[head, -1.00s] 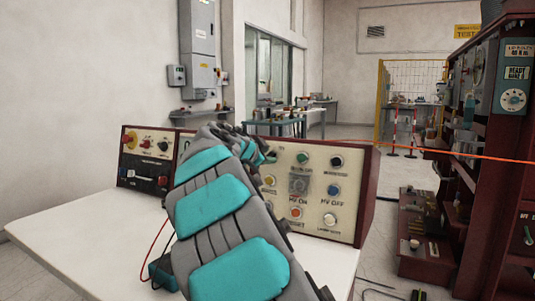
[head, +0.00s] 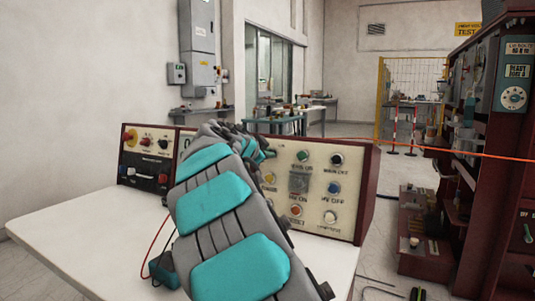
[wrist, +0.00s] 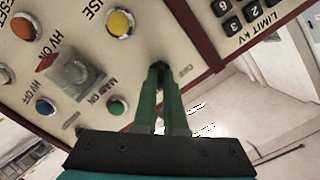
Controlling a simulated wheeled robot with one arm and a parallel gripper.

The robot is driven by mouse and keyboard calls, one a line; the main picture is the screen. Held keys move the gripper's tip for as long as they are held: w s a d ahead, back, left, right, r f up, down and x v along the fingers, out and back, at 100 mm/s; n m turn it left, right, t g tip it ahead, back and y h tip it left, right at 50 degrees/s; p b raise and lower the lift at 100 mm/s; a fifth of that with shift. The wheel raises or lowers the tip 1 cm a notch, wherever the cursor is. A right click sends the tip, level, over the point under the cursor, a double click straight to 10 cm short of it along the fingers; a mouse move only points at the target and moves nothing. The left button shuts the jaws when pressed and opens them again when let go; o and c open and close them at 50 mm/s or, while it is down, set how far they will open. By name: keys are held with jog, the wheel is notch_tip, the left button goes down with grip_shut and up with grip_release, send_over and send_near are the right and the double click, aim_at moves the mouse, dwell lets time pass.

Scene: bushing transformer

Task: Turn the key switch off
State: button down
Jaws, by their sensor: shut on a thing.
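The cream control panel (head: 345,172) stands in its dark red case on the white table. In the wrist view, the panel (wrist: 128,55) appears rotated. My gripper (wrist: 160,72) has its two green fingers close together at the panel's edge, shut on the small dark key switch (wrist: 160,65). The fingers cover most of the key, so its exact angle cannot be told. In the head view, my gripper (head: 265,152) is at the panel's upper left, and my arm hides the key switch.
The green MAIN ON button (wrist: 117,105) is close beside my fingers. A clear-covered HV ON switch (wrist: 73,72) and a yellow FUSE button (wrist: 119,23) are nearby. A second panel (head: 146,158) stands at the left. The white table (head: 80,225) is mostly clear in front.

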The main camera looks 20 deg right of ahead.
jog(key=shift+n+b, duration=0.3)
jog(key=shift+w+a+n+g+h+p, duration=0.1)
jog(key=shift+n+g+h+p, duration=0.25)
jog(key=shift+n, duration=3.75)
jog(key=shift+w+n+g+h+p, duration=0.15)
jog(key=shift+n+g+p, duration=0.25)
jog(key=shift+n, duration=3.7)
jog(key=c, duration=1)
grip_release()
